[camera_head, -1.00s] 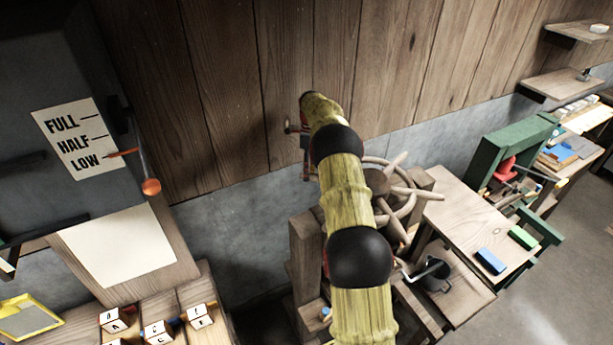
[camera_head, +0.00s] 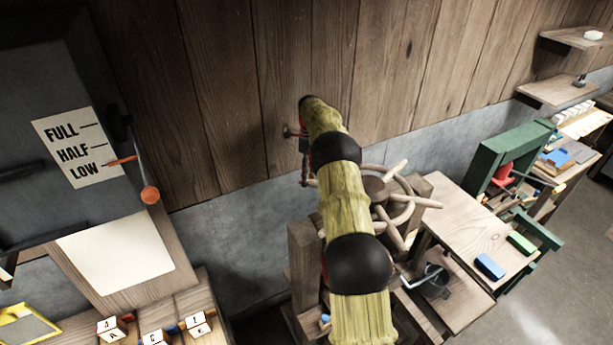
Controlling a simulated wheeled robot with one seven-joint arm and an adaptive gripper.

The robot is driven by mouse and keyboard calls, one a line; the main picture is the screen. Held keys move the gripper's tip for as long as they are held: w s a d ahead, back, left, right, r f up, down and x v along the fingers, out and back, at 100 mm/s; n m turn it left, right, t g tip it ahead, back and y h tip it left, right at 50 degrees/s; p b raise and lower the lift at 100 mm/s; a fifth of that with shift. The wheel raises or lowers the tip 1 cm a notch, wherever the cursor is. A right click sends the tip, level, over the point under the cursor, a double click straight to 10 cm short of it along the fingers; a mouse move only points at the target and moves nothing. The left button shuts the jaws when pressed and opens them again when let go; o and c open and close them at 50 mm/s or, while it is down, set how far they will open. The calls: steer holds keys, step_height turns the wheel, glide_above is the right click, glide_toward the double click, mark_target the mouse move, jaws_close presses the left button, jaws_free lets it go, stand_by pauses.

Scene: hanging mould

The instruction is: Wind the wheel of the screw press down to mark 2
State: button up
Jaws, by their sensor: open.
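The screw press stands at the centre with its wooden spoked wheel (camera_head: 408,202) on top. My arm, in yellow-green segments with black joints, crosses in front of it and hides the wheel's left part. A wooden post (camera_head: 304,262) of the press shows left of my arm. My gripper (camera_head: 304,165) is partly seen beyond the arm's far end, left of the wheel, near the wall; it is open. I cannot tell whether it touches the wheel's left handle. The press marks are not visible.
A wooden table (camera_head: 478,215) with a blue block (camera_head: 489,266) and a green block (camera_head: 521,243) stands right. A dark pot (camera_head: 434,281) sits beside the press. A level sign (camera_head: 77,148) with an orange-knobbed lever (camera_head: 150,194) is left. Lettered blocks (camera_head: 157,338) lie at the lower left.

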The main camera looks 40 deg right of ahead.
steer(key=shift+s+a, duration=0.1)
steer(key=shift+s, duration=0.05)
step_height(320, 180, up, 12)
steer(key=w+d, duration=0.1)
steer(key=d, duration=0.1)
steer(key=shift+w, duration=0.2)
steer(key=shift+f, duration=0.1)
stand_by(0.6)
